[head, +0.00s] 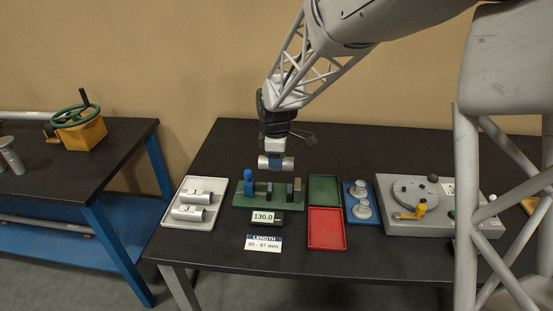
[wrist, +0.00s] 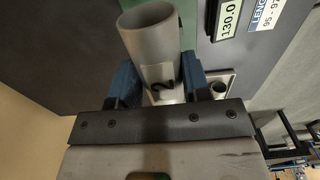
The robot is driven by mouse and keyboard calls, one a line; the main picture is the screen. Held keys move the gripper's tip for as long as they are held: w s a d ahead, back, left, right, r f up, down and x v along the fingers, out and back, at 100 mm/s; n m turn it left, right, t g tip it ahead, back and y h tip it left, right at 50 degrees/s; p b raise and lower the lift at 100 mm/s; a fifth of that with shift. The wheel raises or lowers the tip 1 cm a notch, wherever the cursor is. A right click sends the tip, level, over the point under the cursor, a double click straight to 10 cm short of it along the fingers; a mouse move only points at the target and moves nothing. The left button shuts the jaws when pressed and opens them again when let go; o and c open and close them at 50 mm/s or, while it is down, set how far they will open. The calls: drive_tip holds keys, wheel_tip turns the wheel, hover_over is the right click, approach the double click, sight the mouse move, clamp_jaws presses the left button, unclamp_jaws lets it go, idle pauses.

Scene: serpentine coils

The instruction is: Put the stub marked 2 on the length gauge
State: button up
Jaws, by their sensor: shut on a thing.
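My gripper (head: 275,163) is shut on the stub marked 2 (head: 264,162), a short grey metal tube held level above the length gauge. In the wrist view the stub (wrist: 152,40) lies between the blue fingers (wrist: 160,85), with its 2 and its open end showing. The length gauge (head: 240,197) is a green base with a blue part at its left end, dark uprights along it and a display reading 130.0. The stub is apart from the gauge. The display also shows in the wrist view (wrist: 228,18).
A white tray (head: 167,214) at left holds stubs 1 (head: 198,197) and 3 (head: 187,213). Right of the gauge are a green tray (head: 324,190), a red tray (head: 326,229), a blue tray with metal pieces (head: 361,208) and a grey dial device (head: 400,225). A label (head: 263,242) reads 95 - 97 mm.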

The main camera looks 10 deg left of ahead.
drive_tip(key=shift+f, duration=2.3)
drive_tip(key=shift+f, duration=2.1)
drive_tip(key=o, duration=1.1)
drive_tip(key=shift+r, duration=3.9)
